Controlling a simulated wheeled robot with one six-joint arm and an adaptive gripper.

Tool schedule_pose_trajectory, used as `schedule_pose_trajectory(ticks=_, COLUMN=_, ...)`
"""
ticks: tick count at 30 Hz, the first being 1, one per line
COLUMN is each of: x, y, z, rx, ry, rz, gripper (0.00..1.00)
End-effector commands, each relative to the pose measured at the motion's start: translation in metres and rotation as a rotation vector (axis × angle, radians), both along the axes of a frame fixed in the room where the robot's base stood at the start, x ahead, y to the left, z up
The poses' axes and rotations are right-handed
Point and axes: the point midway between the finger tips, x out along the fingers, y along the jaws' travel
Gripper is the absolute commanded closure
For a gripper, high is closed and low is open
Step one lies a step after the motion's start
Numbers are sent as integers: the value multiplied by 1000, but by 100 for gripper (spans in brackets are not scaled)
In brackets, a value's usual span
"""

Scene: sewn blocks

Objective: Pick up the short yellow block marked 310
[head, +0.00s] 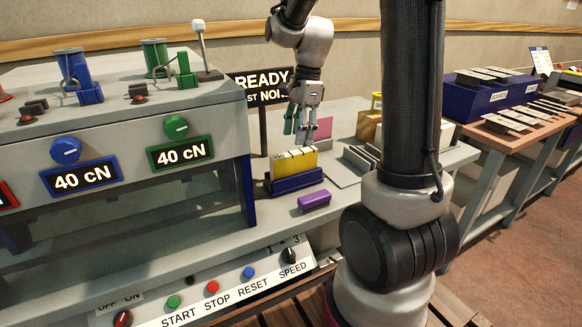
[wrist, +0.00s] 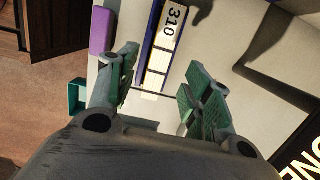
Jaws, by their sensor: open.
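The yellow block (head: 295,163) stands upright in a dark blue holder (head: 297,183) on the grey bench. Its pale top edge is marked 310 in the wrist view (wrist: 173,20), with yellow showing further down. Whether it is one block or several side by side is hard to tell. My gripper (head: 306,135) is open and empty, just above and behind the block in the head view. In the wrist view, my fingertips (wrist: 163,60) stand on either side of the block's lower end, apart from it. The marked part lies further up the picture.
A purple block (head: 314,201) lies in front of the holder. A pink block (head: 324,127) stands behind it, and grey slabs (head: 361,158) stand to the right. The large grey machine (head: 200,110) is close on the left. A READY sign (head: 262,83) stands behind.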

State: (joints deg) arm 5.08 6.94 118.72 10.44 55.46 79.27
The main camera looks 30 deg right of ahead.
Motion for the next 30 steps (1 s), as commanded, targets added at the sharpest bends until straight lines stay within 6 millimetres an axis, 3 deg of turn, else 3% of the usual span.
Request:
schedule_pose_trajectory(ticks=14, x=1, y=13, z=-64, rx=0, ry=4, rz=3, gripper=50)
schedule_pose_trajectory(ticks=23, x=1, y=14, z=-69, rx=0, ry=1, rz=3, gripper=50)
schedule_pose_trajectory(ticks=30, x=1, y=14, z=-69, rx=0, ry=1, rz=3, gripper=94)
